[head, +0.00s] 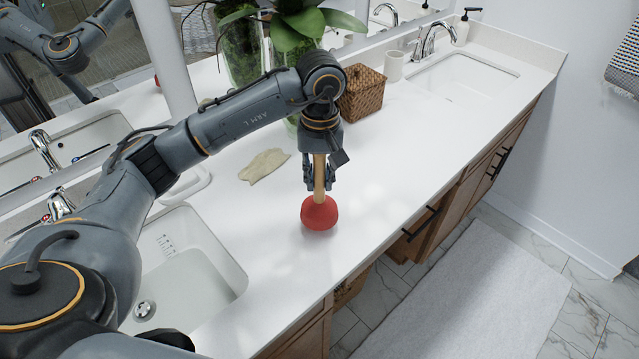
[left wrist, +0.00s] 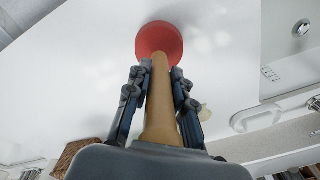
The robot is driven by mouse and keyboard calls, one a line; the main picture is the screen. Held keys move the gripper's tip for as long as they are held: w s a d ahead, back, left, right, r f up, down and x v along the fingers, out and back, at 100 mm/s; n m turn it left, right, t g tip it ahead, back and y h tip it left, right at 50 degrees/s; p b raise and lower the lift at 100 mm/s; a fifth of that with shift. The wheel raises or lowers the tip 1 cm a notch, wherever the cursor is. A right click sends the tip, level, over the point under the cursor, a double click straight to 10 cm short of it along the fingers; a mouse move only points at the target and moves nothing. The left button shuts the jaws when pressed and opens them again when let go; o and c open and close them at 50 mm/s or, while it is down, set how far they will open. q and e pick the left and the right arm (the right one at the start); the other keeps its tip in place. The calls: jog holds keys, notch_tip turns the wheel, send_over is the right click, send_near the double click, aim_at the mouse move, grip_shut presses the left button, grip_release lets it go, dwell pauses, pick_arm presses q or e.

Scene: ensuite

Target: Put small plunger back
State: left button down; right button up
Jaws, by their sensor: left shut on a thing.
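The small plunger has a red rubber cup (head: 319,213) and a wooden handle (head: 319,178). It is upright, cup down, over the white counter near its front edge in the head view. I cannot tell if the cup touches the counter. My left gripper (head: 319,184) points down and is shut on the wooden handle. In the left wrist view the handle (left wrist: 160,105) runs between both fingers to the red cup (left wrist: 159,42). My right gripper is not in view.
The white counter (head: 400,135) has a near sink (head: 195,265) and a far sink (head: 465,75). A beige cloth (head: 264,165), a wicker box (head: 363,95), a white cup (head: 393,65) and a potted plant (head: 297,30) stand or lie behind the gripper. A rug (head: 470,300) lies on the floor.

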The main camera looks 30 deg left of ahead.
aim_at(319, 201)
pick_arm(q)
notch_tip(319, 201, down, 2)
jog(key=shift+f+p, duration=0.1)
jog(key=shift+p, duration=0.4)
jog(key=shift+f, duration=0.25)
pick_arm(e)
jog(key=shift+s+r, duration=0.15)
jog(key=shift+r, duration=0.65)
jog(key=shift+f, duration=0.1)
pick_arm(q)
jog(key=shift+f+b, duration=0.2)
jog(key=shift+b, duration=0.1)
jog(key=c, duration=1.4)
grip_release()
jog(key=shift+o, duration=1.2)
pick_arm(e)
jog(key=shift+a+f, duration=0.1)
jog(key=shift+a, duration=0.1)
